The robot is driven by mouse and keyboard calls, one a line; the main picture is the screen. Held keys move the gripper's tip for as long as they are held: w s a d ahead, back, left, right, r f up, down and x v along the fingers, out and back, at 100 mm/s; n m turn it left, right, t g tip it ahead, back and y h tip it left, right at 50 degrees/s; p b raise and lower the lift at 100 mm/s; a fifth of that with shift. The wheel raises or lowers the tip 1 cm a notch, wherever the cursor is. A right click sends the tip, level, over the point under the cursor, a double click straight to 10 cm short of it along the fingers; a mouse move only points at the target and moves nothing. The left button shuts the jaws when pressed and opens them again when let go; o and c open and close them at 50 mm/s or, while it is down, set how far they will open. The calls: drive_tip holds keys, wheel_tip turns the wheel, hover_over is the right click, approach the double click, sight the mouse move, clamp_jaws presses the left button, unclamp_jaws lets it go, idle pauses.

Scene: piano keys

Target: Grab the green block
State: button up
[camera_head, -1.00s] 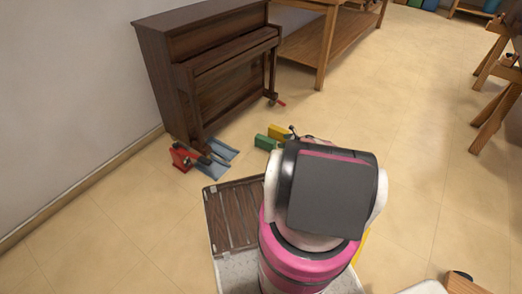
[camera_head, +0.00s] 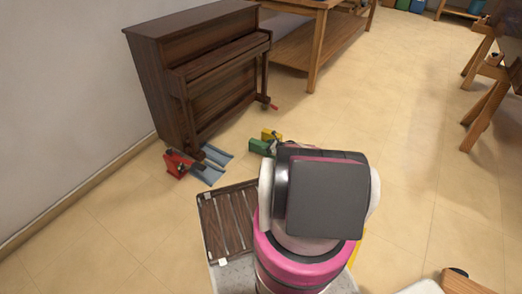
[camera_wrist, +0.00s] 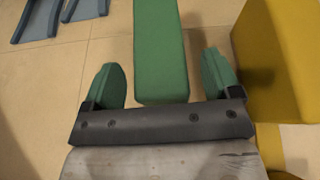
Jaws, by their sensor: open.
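The green block (camera_head: 261,147) lies on the floor in front of the piano, just beyond my arm in the head view. In the wrist view the green block (camera_wrist: 161,50) is long and runs away from my gripper (camera_wrist: 161,88). My gripper is open. Its two green fingertips stand on either side of the block's near end, with a gap on each side. In the head view my arm hides most of the gripper.
A yellow block (camera_wrist: 272,60) stands close to the right of the right finger; it also shows in the head view (camera_head: 271,134). Blue pieces (camera_head: 211,166) and a red piece (camera_head: 178,163) lie by the piano (camera_head: 196,80).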

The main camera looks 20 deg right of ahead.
drive_tip(key=shift+w+a+f, duration=0.25)
drive_tip(key=shift+w+a, duration=0.1)
drive_tip(key=shift+w, duration=0.1)
drive_tip(key=shift+c, duration=0.3)
drive_tip(key=shift+r, duration=0.1)
drive_tip(key=c, duration=1.2)
